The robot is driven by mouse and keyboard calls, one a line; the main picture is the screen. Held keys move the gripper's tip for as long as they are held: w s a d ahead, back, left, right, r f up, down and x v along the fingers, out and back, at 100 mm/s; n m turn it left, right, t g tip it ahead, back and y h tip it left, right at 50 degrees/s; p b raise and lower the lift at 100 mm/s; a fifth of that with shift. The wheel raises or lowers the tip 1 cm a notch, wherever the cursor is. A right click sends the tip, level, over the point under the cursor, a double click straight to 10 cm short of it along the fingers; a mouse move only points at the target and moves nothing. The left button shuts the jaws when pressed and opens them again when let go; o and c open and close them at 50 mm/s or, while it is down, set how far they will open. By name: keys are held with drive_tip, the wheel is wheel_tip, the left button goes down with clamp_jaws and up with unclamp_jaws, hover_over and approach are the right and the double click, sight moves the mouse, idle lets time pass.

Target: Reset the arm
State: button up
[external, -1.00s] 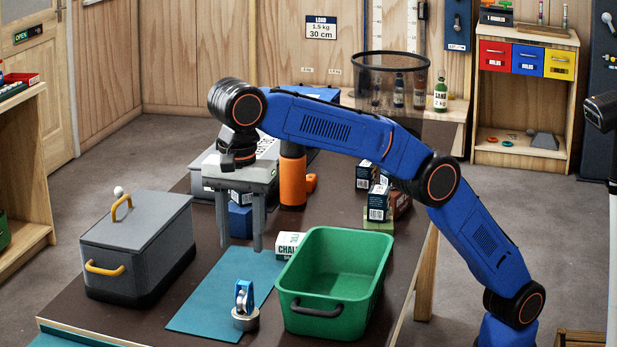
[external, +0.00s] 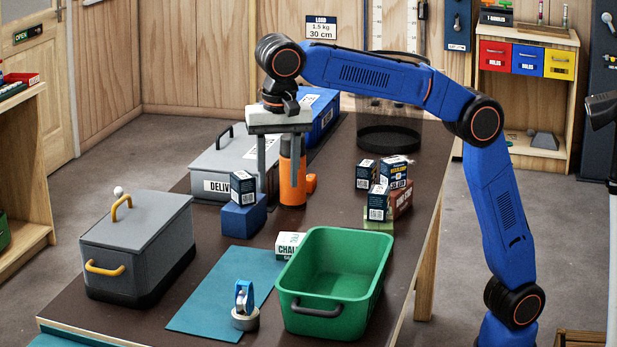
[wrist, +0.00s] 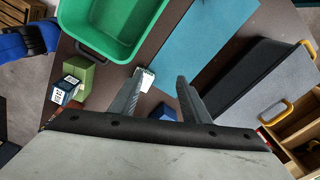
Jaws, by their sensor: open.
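My gripper (external: 279,165) is open and empty, its two grey fingers pointing down. It hangs above the table (external: 170,315), in front of the orange bottle (external: 292,183) in the external view. In the wrist view my gripper (wrist: 158,85) shows its fingers apart with nothing between them but the table and a white box (wrist: 147,79) behind. The arm reaches up from the right and bends down at the wrist.
A green bin (external: 340,265), a teal mat (external: 215,302) with a blue-and-silver item (external: 244,305), a grey lidded box (external: 140,245), a blue block (external: 243,217) with a dark box (external: 242,188) on it, stacked small boxes (external: 388,185) and a black mesh basket (external: 390,135) stand around.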

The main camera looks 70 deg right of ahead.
drive_tip(key=s+d+f+n, duration=0.1)
drive_tip(key=s+d+n, duration=0.25)
drive_tip(key=d, duration=0.65)
drive_tip(key=s+d+n, duration=0.2)
drive_tip(key=s+d, duration=0.3)
drive_tip(key=d, duration=0.4)
drive_tip(key=s+d+f+n+h, duration=0.1)
drive_tip(key=s+d+f+n, duration=0.5)
drive_tip(key=s+d, duration=0.75)
drive_tip(key=s+d+f+n, duration=0.2)
drive_tip(key=s+d+f, duration=0.3)
drive_tip(key=s+f, duration=0.4)
wheel_tip(320, 180, down, 13)
drive_tip(key=s+t+y, duration=0.1)
drive_tip(key=t, duration=0.3)
drive_tip(key=shift+s+f+m+y, duration=0.2)
drive_tip(key=shift+s+m+y, duration=0.15)
drive_tip(key=shift+m, duration=0.1)
